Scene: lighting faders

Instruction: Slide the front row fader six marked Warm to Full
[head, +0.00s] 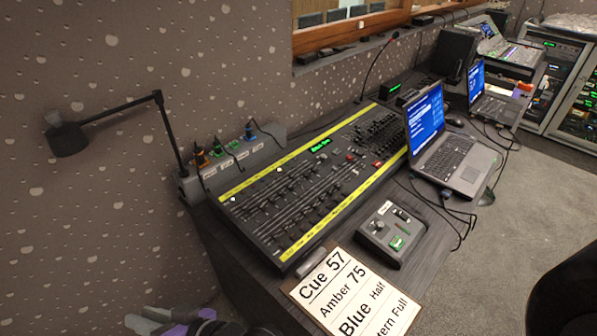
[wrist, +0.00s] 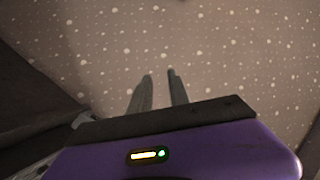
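The lighting console (head: 262,188) lies on the desk with yellow label strips along its back and front edges. Dark faders stand in rows on its left part, with the front row (head: 295,218) near the front strip (head: 312,233). The strip lettering is too small to read, so I cannot tell which fader is six or marked Warm, nor its setting. My gripper (wrist: 159,74) shows in the wrist view with two grey fingers apart and nothing between them. It faces the speckled wall, away from the faders. My purple arm shows at the bottom left of the head view, below the desk.
A cue card (head: 355,293) reading Cue 57, Amber 75, Blue Half lies at the front. A small control box (head: 392,234) and a laptop (head: 452,160) stand right. A thin microphone (head: 372,68) rises behind.

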